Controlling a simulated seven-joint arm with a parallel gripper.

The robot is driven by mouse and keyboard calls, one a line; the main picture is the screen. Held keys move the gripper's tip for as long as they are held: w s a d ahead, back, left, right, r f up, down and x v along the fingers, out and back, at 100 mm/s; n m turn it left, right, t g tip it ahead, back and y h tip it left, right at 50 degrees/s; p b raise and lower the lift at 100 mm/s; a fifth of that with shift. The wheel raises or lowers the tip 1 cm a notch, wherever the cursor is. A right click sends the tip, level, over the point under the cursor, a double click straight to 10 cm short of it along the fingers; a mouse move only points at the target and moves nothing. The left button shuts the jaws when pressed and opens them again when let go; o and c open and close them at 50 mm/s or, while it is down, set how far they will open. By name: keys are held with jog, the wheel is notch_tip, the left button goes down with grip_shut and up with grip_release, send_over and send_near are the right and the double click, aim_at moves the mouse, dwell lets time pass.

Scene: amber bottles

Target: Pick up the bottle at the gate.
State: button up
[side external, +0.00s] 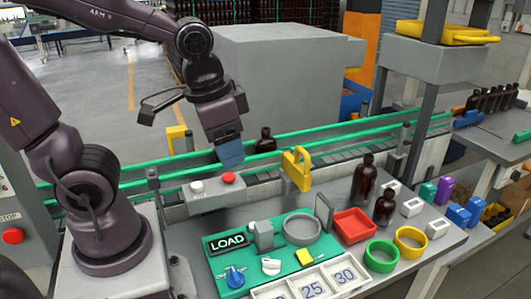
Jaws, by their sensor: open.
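A dark amber bottle (265,141) stands upright on the conveyor, just left of and behind the yellow gate (297,170). Its lower part is hidden behind the green rail. My gripper (231,158) points down, left of this bottle and apart from it in the picture, with blue finger ends. Nothing shows held in it. The gap between the fingers cannot be seen from this side. Two more amber bottles stand on the bench to the right: a taller one (364,178) and a smaller one (385,207).
Green rails (330,134) run along the conveyor. A button box (213,193) with a red button sits in front. The bench holds a green LOAD panel (290,252), a red tray (353,225), green (381,256) and yellow (410,242) rings. More bottles (491,101) stand far right.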

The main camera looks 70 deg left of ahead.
jog(key=w+a+f+m+g+y, duration=0.1)
jog(key=a+f+m+g+y, duration=0.25)
jog(key=a+f, duration=0.35)
jog(key=m+t+y, duration=0.7)
jog(key=m+y, duration=0.4)
jog(key=m, duration=0.7)
send_near(266, 131)
jog(key=shift+m+h, duration=0.25)
jog(key=x, duration=0.5)
jog(key=shift+s+a+r, duration=0.25)
jog(key=shift+a, duration=0.3)
jog(key=shift+w+x, duration=0.15)
jog(key=shift+x, duration=1.3)
jog(key=shift+w+x, duration=0.1)
jog(key=shift+x, duration=1.35)
jog(key=shift+d+f, duration=0.2)
grip_shut()
